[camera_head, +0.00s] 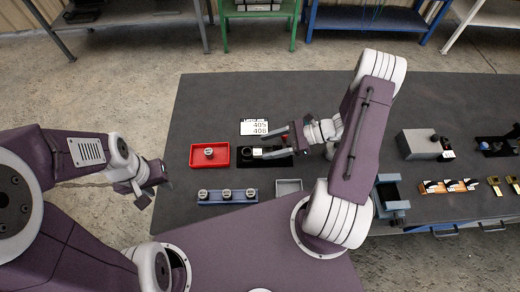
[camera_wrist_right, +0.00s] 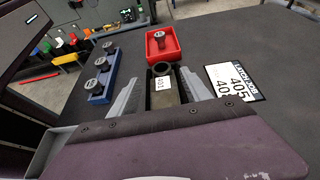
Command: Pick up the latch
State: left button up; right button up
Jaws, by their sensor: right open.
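My right gripper (camera_head: 279,143) is open over a black fixture (camera_head: 276,161). In the right wrist view its two grey fingers (camera_wrist_right: 158,90) stand apart on either side of a dark part (camera_wrist_right: 165,98) with a ring end and a small white label. Whether the fingers touch this part I cannot tell. A round silver-topped piece (camera_head: 208,152) sits in a red tray (camera_head: 194,161). Several similar pieces stand in a blue rack (camera_head: 240,201). Which of these is the latch I cannot tell. My left gripper (camera_head: 150,186) hangs by the table's left edge, away from these parts; its jaws are unclear.
A white number card (camera_head: 254,127) lies behind the fixture. A small grey tray (camera_head: 289,186) lies in front. A grey box (camera_head: 419,144), a blue-black holder (camera_head: 389,191) and an orange rack (camera_head: 448,187) stand to the right. The table's back left is clear.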

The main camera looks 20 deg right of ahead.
aim_at(243, 153)
jog(key=shift+d+f+m+t, duration=0.1)
jog(key=shift+d+m+t, duration=0.05)
jog(key=shift+m+t, duration=0.15)
jog(key=shift+x, duration=1.2)
jog(key=p+x, duration=0.1)
jog(key=x, duration=0.3)
jog(key=shift+s+a+f+p, duration=0.1)
jog(key=shift+a+f+p, duration=0.1)
jog(key=shift+a+p, duration=0.15)
jog(key=shift+w+a+f, duration=0.2)
grip_shut()
